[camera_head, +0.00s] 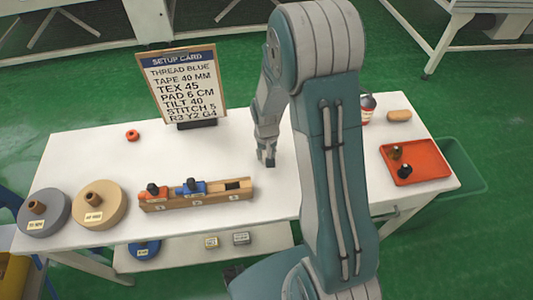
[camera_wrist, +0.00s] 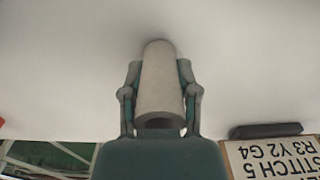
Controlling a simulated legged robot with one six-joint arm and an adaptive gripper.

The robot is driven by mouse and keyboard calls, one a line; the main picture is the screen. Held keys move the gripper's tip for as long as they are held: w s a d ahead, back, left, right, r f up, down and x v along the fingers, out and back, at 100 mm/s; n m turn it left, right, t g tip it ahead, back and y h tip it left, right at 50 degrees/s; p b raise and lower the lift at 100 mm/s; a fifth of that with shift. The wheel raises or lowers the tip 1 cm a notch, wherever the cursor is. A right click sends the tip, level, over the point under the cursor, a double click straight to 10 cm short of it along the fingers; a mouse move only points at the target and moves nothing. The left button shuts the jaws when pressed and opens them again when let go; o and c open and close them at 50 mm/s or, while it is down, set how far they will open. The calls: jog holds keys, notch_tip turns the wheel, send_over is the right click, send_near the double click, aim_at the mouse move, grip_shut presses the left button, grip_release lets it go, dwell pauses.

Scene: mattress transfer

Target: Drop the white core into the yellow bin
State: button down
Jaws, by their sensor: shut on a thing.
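My gripper (camera_head: 267,158) is low over the middle of the white table, behind the wooden block. In the wrist view my gripper (camera_wrist: 159,92) has its two fingers closed on the sides of a pale, hollow white core (camera_wrist: 158,75). I cannot tell whether the core touches the table. In the head view I cannot make out the core at the fingers. A yellow object (camera_head: 12,278), perhaps the yellow bin, shows partly at the lower left corner, on the floor beside the table; most of it is out of frame.
A green bin (camera_head: 470,180) stands beyond the right end.

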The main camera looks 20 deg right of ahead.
jog(key=shift+f, duration=0.25)
jog(key=shift+c, duration=1.8)
grip_release()
